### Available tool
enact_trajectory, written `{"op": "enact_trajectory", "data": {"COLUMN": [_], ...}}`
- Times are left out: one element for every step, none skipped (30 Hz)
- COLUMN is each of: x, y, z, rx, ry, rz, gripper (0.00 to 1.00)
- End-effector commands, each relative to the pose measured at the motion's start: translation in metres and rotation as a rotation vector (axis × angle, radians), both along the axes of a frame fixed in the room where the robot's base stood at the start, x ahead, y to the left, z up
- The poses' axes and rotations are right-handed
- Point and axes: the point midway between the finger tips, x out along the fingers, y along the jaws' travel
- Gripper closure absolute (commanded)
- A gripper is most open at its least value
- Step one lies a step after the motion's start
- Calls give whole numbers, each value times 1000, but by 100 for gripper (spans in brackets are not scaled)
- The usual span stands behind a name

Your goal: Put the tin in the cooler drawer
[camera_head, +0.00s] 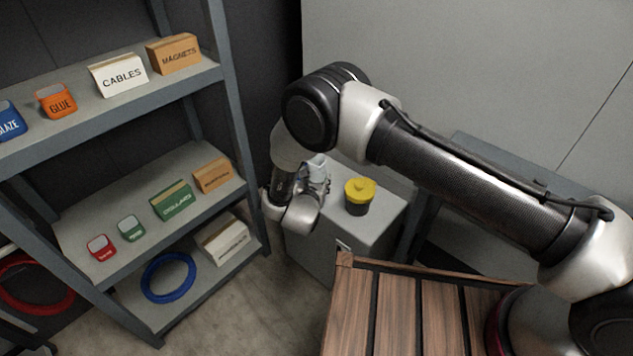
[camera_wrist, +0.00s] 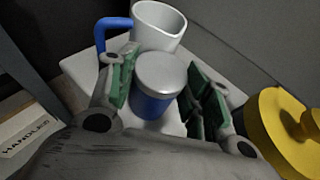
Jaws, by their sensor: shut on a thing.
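The tin (camera_wrist: 154,103), blue with a silver-grey lid, stands between the green-padded fingers of my gripper (camera_wrist: 162,72) in the wrist view. My gripper is shut on it. In the head view my gripper (camera_head: 318,188) is over the left part of the grey cabinet top (camera_head: 382,215), and the tin is hidden there by my wrist. I cannot tell whether the tin still touches the top. No open drawer shows, and I cannot make out which part is the cooler drawer.
A white mug (camera_wrist: 158,24) with a blue handle stands just behind the tin. A yellow-lidded dark pot (camera_head: 360,196) stands to the right of my gripper. A shelf rack (camera_head: 232,110) with boxes is at left. A wood-slatted surface (camera_head: 400,310) is in front.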

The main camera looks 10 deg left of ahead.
Motion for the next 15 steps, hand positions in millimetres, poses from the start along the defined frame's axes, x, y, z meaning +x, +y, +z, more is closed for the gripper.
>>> {"op": "enact_trajectory", "data": {"x": [0, 0, 0, 0, 0, 0, 0, 0, 0, 0, 0, 0, 0, 0, 0], "y": [0, 0, 0, 0, 0, 0, 0, 0, 0, 0, 0, 0, 0, 0, 0], "z": [-2, -2, -1, -1, -1, -1, -1, -1, -1, -1, -1, -1, -1, -1, 1], "rx": [0, 0, 0, 0, 0, 0, 0, 0, 0, 0, 0, 0, 0, 0, 0], "ry": [0, 0, 0, 0, 0, 0, 0, 0, 0, 0, 0, 0, 0, 0, 0], "rz": [0, 0, 0, 0, 0, 0, 0, 0, 0, 0, 0, 0, 0, 0, 0], "gripper": [81, 45, 38, 33, 29, 29, 29, 29, 29, 29, 29, 29, 29, 29, 29]}}
